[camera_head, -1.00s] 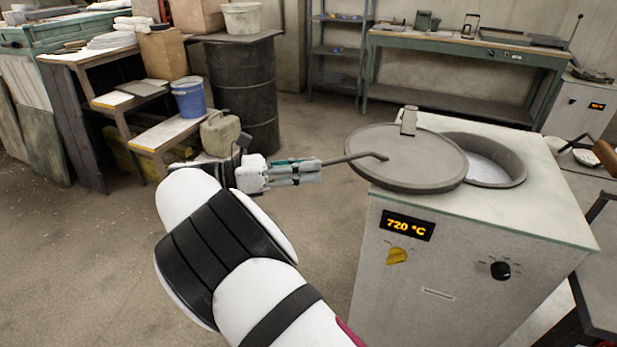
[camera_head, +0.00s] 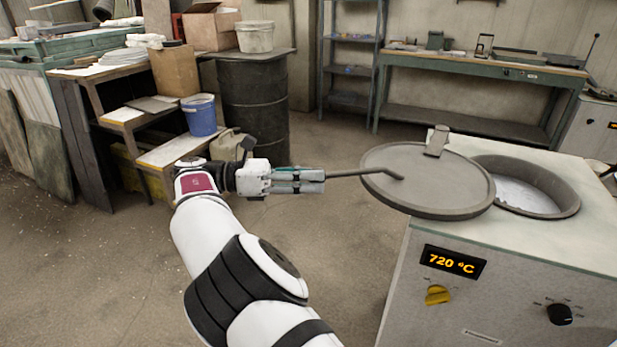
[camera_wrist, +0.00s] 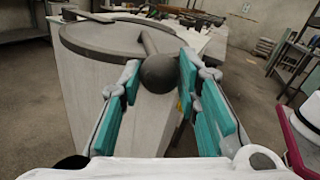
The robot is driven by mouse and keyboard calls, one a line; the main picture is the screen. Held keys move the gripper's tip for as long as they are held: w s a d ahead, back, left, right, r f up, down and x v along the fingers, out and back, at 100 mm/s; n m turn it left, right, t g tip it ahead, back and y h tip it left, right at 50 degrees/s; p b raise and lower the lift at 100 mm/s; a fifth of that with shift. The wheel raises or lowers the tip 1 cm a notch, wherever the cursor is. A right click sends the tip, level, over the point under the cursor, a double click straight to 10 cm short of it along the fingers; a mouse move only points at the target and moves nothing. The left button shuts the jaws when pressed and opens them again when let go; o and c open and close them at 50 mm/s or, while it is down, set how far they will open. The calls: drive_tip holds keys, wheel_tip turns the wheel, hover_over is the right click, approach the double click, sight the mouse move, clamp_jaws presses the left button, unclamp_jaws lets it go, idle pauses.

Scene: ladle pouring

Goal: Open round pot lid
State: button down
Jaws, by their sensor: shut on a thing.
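The round grey lid (camera_head: 430,185) is swung to the left of the pot (camera_head: 570,207), and its left part overhangs the furnace edge. It covers only a small left part of the opening; pale contents show inside. A bent rod handle (camera_head: 352,173) runs left from the lid. My gripper (camera_head: 322,181) is shut on the handle's outer end. In the wrist view, the handle's dark ball end (camera_wrist: 158,73) sits between the teal pads of my gripper (camera_wrist: 158,88), with the lid (camera_wrist: 110,40) beyond.
The furnace (camera_head: 400,290) has a lit 720 °C display (camera_head: 453,262), a yellow knob and a black knob. A hinge block (camera_head: 437,141) stands at the lid's far edge. A black drum (camera_head: 255,110) and shelves with a blue bucket (camera_head: 199,115) stand behind my arm. Open floor lies left of the furnace.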

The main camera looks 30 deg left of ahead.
drive_tip(key=c, duration=1.2)
unclamp_jaws()
wheel_tip(320, 180, up, 10)
drive_tip(key=shift+r, duration=0.1)
